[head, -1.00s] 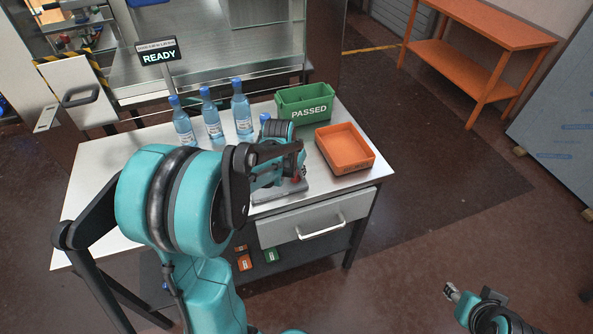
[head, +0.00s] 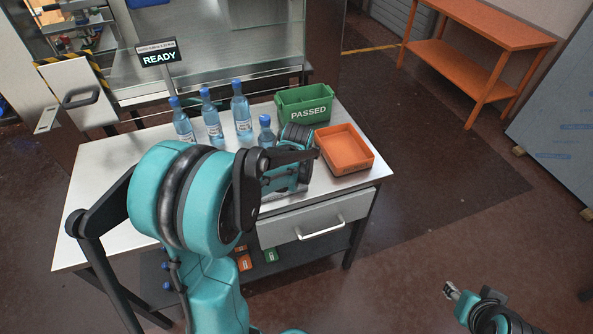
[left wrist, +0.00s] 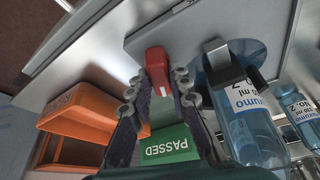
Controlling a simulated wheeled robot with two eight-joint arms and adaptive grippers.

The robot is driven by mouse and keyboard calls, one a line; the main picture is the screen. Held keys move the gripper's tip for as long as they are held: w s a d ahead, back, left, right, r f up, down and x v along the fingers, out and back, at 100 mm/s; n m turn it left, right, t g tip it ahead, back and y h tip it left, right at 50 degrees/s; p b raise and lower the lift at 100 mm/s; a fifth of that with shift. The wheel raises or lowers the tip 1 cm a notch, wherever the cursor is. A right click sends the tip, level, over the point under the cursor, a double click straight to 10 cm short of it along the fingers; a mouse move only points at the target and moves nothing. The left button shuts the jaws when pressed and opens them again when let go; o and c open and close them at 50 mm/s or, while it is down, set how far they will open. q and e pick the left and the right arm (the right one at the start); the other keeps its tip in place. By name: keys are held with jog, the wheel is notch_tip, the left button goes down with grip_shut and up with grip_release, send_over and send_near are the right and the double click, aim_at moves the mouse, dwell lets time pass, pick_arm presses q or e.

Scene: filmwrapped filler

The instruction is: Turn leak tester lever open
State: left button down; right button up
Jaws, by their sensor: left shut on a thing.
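The red lever (left wrist: 157,66) of the leak tester shows in the left wrist view, between the two fingers of my left gripper (left wrist: 160,90), which is shut on it. The tester's grey plate (left wrist: 185,32) lies around the lever. A clear bottle (left wrist: 252,125) with a white label is beside the gripper, near a metal part of the tester. In the head view this bottle (head: 265,131) has a blue cap, and my left arm hides the lever and most of the tester. My right gripper (head: 452,291) is at the lower right, far from the table; its jaw opening is too small to judge.
Several blue-capped bottles (head: 212,124) stand on the white table's left side. A green PASSED bin (head: 305,112) and an orange tray (head: 344,151) stand right of the tester. A drawer (head: 315,222) is below. A READY sign (head: 158,56) stands behind.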

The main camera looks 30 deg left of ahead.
pick_arm(q)
jog(key=n+g, duration=0.1)
jog(key=n, duration=0.2)
jog(key=n+g+y, duration=0.1)
jog(key=n, duration=0.2)
jog(key=shift+w+d+y, duration=0.1)
jog(key=shift+w+y, duration=0.05)
jog(key=shift+y, duration=0.15)
jog(key=n+g, duration=0.1)
jog(key=n, duration=0.2)
jog(key=n+g+p, duration=0.1)
jog(key=n, duration=0.2)
jog(key=shift+w+n+y, duration=0.15)
jog(key=shift+n+y, duration=0.15)
jog(key=shift+n, duration=0.1)
jog(key=c, duration=1.4)
grip_release()
jog(key=shift+d+r, duration=0.1)
jog(key=v, duration=1.1)
jog(key=shift+w+d+r, duration=0.2)
jog(key=shift+r, duration=0.1)
